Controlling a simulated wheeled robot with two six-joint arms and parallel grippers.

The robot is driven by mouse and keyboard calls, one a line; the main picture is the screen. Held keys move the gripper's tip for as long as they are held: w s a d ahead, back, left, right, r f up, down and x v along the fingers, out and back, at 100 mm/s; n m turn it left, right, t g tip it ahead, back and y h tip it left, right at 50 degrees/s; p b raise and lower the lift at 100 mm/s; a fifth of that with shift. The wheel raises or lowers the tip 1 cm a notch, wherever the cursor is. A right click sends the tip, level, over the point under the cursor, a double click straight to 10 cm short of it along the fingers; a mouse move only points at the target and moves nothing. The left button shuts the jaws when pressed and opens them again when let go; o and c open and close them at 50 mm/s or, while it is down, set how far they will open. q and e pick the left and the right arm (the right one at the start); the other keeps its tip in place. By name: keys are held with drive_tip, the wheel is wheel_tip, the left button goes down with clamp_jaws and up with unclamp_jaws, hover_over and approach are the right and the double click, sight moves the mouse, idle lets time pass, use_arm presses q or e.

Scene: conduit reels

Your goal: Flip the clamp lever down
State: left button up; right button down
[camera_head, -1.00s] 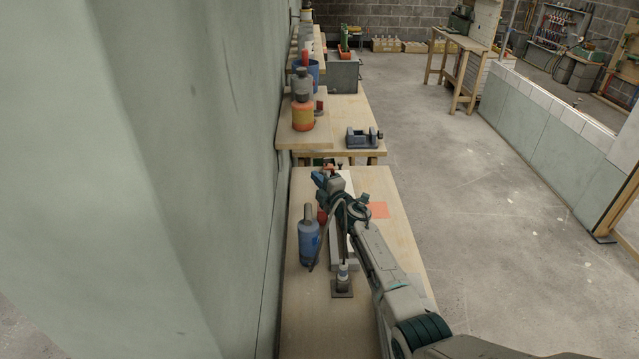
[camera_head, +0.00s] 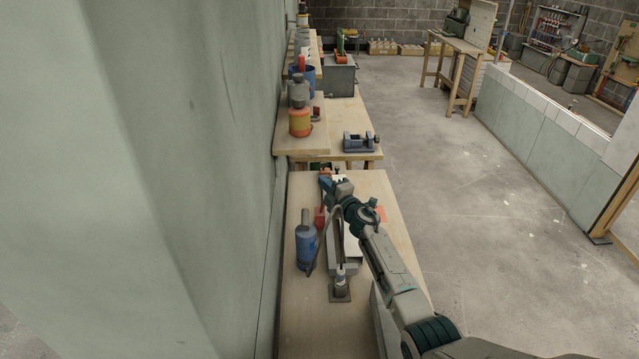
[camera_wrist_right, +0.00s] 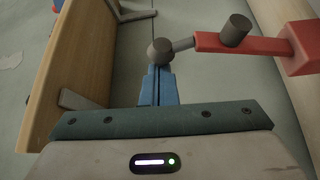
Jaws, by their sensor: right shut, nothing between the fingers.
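The clamp shows in the right wrist view as a red arm (camera_wrist_right: 215,42) with a dark grey stud on it, joined to a red block (camera_wrist_right: 304,46) at the right. A grey rod ending in a round dark knob (camera_wrist_right: 161,51) extends from the arm's left end. My right gripper (camera_wrist_right: 158,72) is shut and empty, its blue fingertips overlapping the knob's lower edge; I cannot tell whether they touch. In the head view my right gripper (camera_head: 325,184) is over the far part of the near bench, and the clamp cannot be made out clearly. My left gripper is not in view.
A grey vise-like block (camera_head: 358,142) sits on the bench beyond. The wall is close at left; the floor at right is clear.

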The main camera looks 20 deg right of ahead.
drive_tip(key=shift+s+d+f, duration=0.15)
drive_tip(key=shift+d, duration=0.5)
drive_tip(key=shift+s+d+f, duration=0.2)
drive_tip(key=shift+d, duration=0.4)
drive_tip(key=shift+s+d+f, duration=0.15)
drive_tip(key=shift+d, duration=0.5)
drive_tip(key=p+v, duration=0.4)
drive_tip(key=v, duration=0.6)
drive_tip(key=shift+s, duration=0.4)
drive_tip(key=shift+s+d+f, duration=0.1)
drive_tip(key=shift+d, duration=0.1)
